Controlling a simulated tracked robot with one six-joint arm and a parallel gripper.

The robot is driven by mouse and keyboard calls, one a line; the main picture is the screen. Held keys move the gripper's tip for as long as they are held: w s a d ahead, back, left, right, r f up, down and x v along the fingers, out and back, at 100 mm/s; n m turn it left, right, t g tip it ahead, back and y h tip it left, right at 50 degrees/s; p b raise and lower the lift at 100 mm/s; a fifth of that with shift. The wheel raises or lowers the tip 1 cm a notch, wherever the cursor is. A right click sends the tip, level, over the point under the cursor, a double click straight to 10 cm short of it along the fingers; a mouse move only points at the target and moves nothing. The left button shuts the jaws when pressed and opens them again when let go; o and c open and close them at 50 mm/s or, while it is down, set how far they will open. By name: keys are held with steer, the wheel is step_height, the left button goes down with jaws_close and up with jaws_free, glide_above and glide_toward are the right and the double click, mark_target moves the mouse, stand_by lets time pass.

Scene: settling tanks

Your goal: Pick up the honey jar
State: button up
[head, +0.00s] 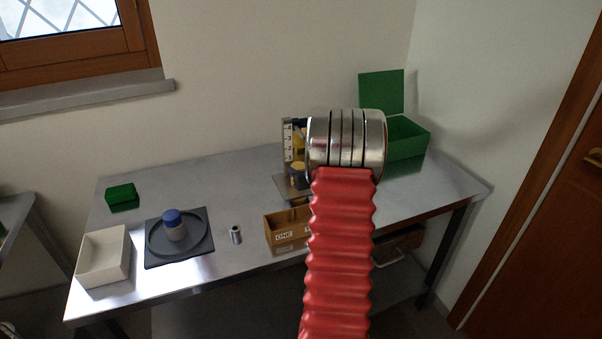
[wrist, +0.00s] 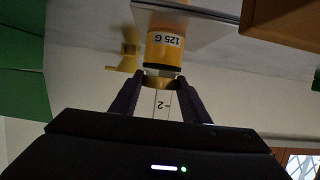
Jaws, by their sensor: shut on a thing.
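In the head view my arm hides the gripper and most of that spot. Small yellow parts (head: 299,140) show beside the arm, but I cannot tell which is the jar.
A numbered scale board (head: 288,140) stands by the arm. A yellow object (wrist: 130,50) is close beside the jar. An open green box (head: 408,138) is behind right; a cardboard box (head: 285,238) is in front. A blue-lidded jar (head: 173,225) on a dark tray and a white bin (head: 104,257) are left.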

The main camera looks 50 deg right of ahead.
step_height(320, 180, up, 7)
steer(key=shift+f, duration=0.1)
steer(key=s+a, duration=0.4)
steer(key=s, duration=0.3)
steer(key=s+a, duration=0.5)
steer(key=s, duration=0.3)
steer(key=shift+s, duration=0.3)
steer(key=shift+w+a, duration=0.1)
steer(key=shift+a, duration=0.05)
